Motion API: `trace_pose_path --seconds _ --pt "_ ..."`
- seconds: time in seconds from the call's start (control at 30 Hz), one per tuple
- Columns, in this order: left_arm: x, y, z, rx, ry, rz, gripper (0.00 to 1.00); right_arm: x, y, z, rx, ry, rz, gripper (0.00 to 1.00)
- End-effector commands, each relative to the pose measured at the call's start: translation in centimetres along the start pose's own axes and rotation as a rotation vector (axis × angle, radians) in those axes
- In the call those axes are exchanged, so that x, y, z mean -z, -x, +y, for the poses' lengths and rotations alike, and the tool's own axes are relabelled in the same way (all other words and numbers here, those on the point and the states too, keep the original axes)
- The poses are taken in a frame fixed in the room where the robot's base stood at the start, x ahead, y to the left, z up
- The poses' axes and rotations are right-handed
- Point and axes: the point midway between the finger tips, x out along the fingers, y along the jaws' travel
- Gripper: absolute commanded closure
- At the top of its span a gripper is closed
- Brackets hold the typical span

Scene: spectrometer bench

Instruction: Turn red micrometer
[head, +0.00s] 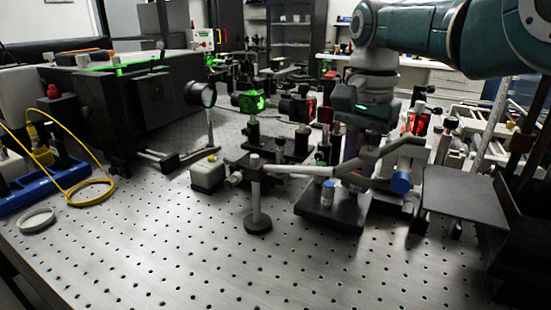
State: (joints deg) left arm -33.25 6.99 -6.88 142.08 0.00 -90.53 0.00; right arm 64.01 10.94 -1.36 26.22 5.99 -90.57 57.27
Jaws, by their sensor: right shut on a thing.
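My right gripper (358,152) reaches down from the upper right over the optics in the middle of the bench. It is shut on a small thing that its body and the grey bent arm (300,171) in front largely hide. I cannot make out for sure which part is the red micrometer. A bright red part (418,122) shows just right of the gripper, among the mounts. My left gripper is not in view.
A dark flat platform (462,195) stands to the right. A post (256,195) with a round base stands in front. The perforated bench top (170,250) is clear at the front left.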

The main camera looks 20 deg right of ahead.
Motion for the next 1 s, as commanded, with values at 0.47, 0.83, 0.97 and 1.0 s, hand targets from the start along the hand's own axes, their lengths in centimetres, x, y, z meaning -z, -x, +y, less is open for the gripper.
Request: trace_pose_path --seconds 0.47,0.83,0.97,1.0 --pt "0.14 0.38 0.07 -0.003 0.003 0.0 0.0 -0.02 0.09 0.01 0.0 0.139 -0.001 1.0" --pt "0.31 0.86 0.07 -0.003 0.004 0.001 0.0 -0.01 0.09 0.04 0.0 0.469 -0.001 1.0" --pt "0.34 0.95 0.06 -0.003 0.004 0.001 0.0 0.01 0.08 0.07 -0.001 0.593 -0.001 1.0" --pt "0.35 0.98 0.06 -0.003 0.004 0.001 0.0 0.01 0.07 0.07 -0.001 0.631 -0.001 1.0"
